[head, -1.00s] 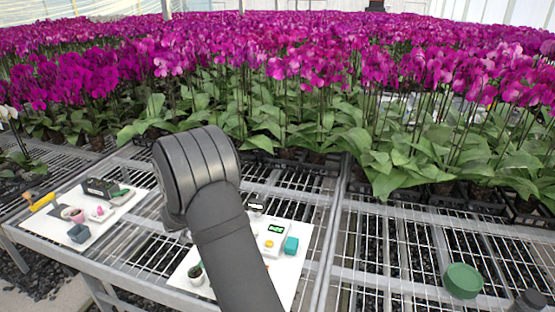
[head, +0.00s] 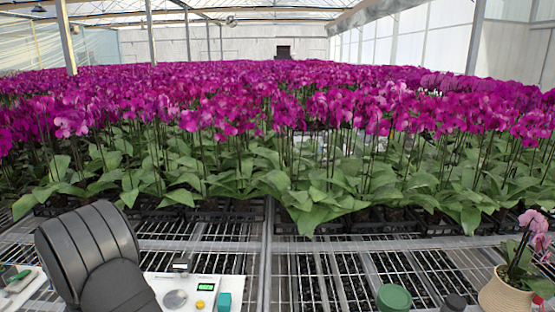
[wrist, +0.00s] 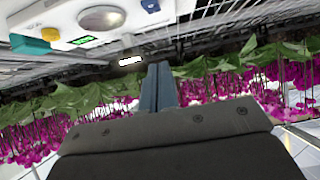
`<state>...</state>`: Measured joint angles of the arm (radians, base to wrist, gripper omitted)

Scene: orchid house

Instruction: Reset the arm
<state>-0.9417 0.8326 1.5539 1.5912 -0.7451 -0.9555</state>
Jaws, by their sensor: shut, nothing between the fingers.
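My gripper (wrist: 160,72) shows in the wrist view as two blue-grey fingers side by side, shut with nothing between them. In the head view my dark grey arm rises at the lower left and the fingers are out of sight. In the wrist view, which is upside down, the fingertips point toward a white scale with a round metal pan (wrist: 102,18) and a green display (wrist: 83,40). The fingers look apart from it. In the head view the scale's green display (head: 205,287) is right of my arm.
A green round lid (head: 394,297), a dark bottle (head: 453,302) and a potted orchid (head: 507,292) are at lower right. Dense orchids (head: 300,110) fill the back. Bare mesh bench (head: 320,275) lies between.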

